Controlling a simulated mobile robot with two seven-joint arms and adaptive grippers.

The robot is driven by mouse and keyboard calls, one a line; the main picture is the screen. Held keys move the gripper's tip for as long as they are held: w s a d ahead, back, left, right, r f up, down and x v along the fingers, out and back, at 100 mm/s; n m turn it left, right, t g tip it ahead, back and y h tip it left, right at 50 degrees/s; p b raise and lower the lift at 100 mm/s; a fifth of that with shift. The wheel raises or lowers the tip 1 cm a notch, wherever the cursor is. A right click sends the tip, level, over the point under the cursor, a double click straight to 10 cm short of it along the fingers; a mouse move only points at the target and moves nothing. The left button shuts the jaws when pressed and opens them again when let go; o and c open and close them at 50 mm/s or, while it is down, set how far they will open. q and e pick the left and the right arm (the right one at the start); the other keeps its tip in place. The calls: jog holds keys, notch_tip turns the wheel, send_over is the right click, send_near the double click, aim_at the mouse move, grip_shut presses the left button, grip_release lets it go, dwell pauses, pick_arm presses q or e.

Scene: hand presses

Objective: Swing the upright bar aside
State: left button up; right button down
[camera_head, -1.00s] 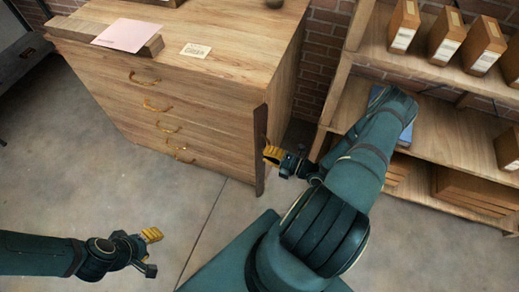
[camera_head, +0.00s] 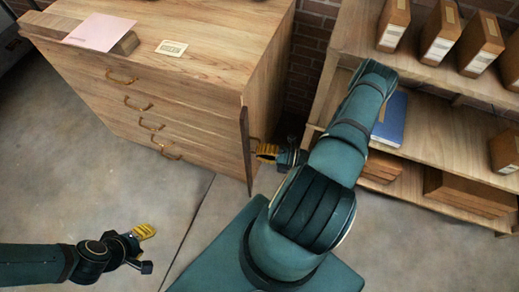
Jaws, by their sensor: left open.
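The upright bar (camera_head: 246,150) is a dark brown vertical strip at the front right corner of the wooden drawer cabinet (camera_head: 205,112). It looks narrow from here. My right gripper (camera_head: 263,151), with yellow fingers, is just right of the bar, on the side away from the drawer fronts. Its fingertips are close to the bar; I cannot tell whether they touch it or how far apart they are. My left gripper (camera_head: 148,247) is open and empty, low over the floor at the lower left, well away from the bar.
A pink sheet (camera_head: 98,32) and a small label card (camera_head: 171,47) lie on the cabinet top. A shelf unit (camera_head: 450,130) with box files and a blue book (camera_head: 391,118) stands at the right, beside my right arm. The floor (camera_head: 60,170) in front is clear.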

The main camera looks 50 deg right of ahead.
pick_arm(q)
jog(key=shift+d, duration=0.2)
pick_arm(e)
jog(key=shift+d, duration=0.35)
jog(key=shift+s+a, duration=0.1)
jog(key=shift+a, duration=0.05)
pick_arm(q)
jog(key=shift+s+a+r+p, duration=0.15)
jog(key=shift+a, duration=0.25)
jog(key=shift+s+a+r+p, duration=0.1)
jog(key=shift+s+a+p, duration=0.05)
jog(key=shift+a, duration=0.25)
pick_arm(e)
jog(key=v, duration=0.8)
jog(key=shift+d, duration=0.35)
